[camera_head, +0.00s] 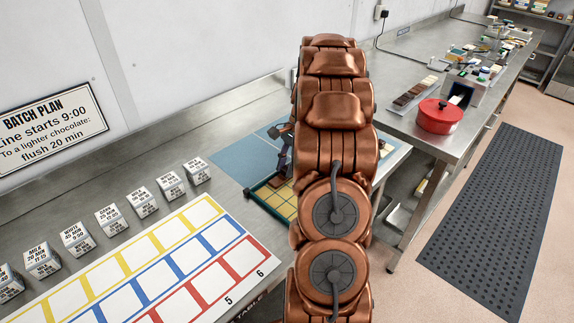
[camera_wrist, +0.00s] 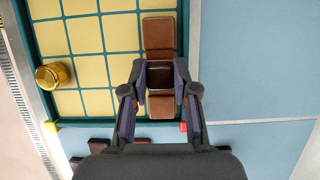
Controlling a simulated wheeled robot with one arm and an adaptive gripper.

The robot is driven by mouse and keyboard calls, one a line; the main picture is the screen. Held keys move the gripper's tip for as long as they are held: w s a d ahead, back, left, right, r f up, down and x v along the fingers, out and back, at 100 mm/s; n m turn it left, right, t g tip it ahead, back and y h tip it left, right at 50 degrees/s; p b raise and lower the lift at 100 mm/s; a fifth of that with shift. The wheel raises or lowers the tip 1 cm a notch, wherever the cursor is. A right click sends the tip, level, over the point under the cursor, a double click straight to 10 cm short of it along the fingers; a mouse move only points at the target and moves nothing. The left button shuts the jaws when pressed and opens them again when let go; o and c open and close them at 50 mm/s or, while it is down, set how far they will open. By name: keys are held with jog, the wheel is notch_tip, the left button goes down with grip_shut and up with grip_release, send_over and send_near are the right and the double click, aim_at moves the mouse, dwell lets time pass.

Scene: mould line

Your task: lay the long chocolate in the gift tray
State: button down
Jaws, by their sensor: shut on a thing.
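The gift tray (camera_wrist: 88,120) has a dark green rim and a green grid over pale yellow cells. The long chocolate (camera_wrist: 158,33) is a brown bar upright in the wrist view, along the tray's right side. Its middle is dark between the fingers. My gripper (camera_wrist: 160,77) is shut on that middle part, with one finger on each side. Whether the bar touches the tray floor cannot be told.
A gold round piece (camera_wrist: 54,75) sits at the tray's left. Dark pieces (camera_wrist: 98,145) lie below the tray. The blue mat (camera_wrist: 250,60) is clear to the right. Labelled cubes (camera_head: 106,218) line the bench; a red pot (camera_head: 440,115) stands on the other counter.

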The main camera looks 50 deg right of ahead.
jog(key=c, duration=0.9)
grip_release()
jog(key=b+v, duration=0.1)
jog(key=v, duration=1.1)
jog(key=shift+b, duration=0.4)
jog(key=shift+r, duration=0.1)
